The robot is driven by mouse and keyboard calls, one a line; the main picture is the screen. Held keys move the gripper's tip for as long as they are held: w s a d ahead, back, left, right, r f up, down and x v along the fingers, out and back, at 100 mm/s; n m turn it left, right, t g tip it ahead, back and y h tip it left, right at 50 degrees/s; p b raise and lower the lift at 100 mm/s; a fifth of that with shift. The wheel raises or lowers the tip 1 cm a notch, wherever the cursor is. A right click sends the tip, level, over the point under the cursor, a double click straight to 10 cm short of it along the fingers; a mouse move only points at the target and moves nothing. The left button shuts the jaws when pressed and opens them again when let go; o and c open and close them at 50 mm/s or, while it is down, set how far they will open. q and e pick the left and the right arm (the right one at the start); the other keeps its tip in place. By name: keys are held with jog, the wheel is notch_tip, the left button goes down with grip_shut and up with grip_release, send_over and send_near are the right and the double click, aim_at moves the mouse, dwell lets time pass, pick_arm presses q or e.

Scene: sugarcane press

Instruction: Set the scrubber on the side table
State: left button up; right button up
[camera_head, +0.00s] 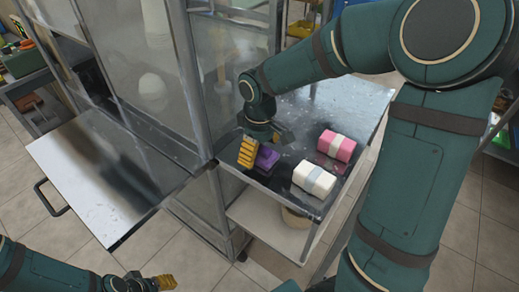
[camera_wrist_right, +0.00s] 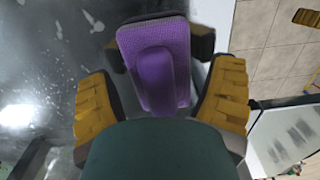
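The purple scrubber (camera_head: 266,158) rests on the front-left part of the metal side table (camera_head: 345,98), close to its edge. In the right wrist view the scrubber (camera_wrist_right: 155,65) lies between the yellow fingers, with visible gaps on both sides. My right gripper (camera_head: 256,148) is just above and beside it, and its fingers are spread open, as the wrist view of the gripper (camera_wrist_right: 160,103) shows. In the head view a yellow finger partly hides the scrubber. My left gripper (camera_head: 160,283) is low at the bottom edge, mostly cut off, away from the table.
A white towel roll (camera_head: 314,179) and a pink one (camera_head: 337,146) lie right of the scrubber. A glass-sided machine cabinet (camera_head: 150,70) stands left of the table, with a metal tray (camera_head: 100,180) sticking out. A lower shelf (camera_head: 265,225) holds a bowl.

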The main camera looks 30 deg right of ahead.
aim_at(260, 146)
jog(key=shift+r, duration=0.15)
notch_tip(260, 146, up, 12)
jog(key=p, duration=0.3)
dwell(0.4)
dwell(0.5)
